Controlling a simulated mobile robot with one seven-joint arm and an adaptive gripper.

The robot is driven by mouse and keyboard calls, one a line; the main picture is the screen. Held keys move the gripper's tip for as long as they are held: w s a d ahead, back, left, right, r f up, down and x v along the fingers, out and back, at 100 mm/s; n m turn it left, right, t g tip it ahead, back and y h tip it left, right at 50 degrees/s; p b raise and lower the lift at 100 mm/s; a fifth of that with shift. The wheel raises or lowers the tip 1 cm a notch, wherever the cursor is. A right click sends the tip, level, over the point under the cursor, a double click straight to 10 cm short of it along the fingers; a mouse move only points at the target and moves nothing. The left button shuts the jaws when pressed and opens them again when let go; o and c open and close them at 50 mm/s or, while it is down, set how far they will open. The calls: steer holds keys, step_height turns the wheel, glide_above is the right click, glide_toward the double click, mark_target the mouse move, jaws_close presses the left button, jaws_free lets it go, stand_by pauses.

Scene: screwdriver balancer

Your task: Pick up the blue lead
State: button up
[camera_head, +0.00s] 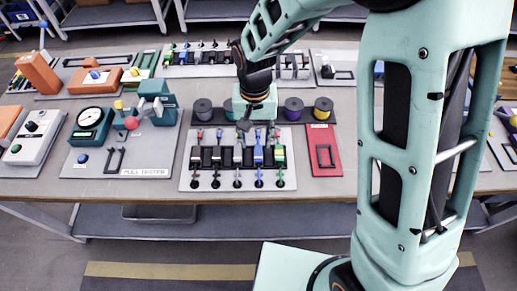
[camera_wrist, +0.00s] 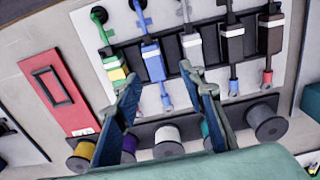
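The blue lead (camera_head: 259,157) lies on a white board (camera_head: 187,170) in a row of coloured leads, second from the right. In the wrist view the blue lead (camera_wrist: 151,57) is second from the left, with a blue and white body and a thin end pointing toward my gripper. My gripper (camera_head: 244,124) is over the far edge of the board, near the lead's far end. In the wrist view its two fingers (camera_wrist: 165,82) are spread apart, with nothing held between them. The lead's near tip shows between the fingers. I cannot tell the height gap.
A green lead (camera_wrist: 113,67) and a grey lead (camera_wrist: 191,47) flank the blue one. Several wire spools (camera_head: 293,108) stand behind the board. A red plate (camera_head: 324,158) lies to the right, and a pull tester (camera_head: 125,150) to the left.

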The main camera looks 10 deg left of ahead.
mark_target(258, 150)
steer(key=shift+w+d+f, duration=0.15)
steer(key=shift+d+f, duration=0.05)
steer(key=shift+f, duration=1.1)
steer(key=shift+w+d+f, duration=0.1)
steer(key=shift+d+f, duration=0.05)
steer(key=shift+f, duration=1.15)
steer(key=shift+c, duration=0.6)
jaws_close()
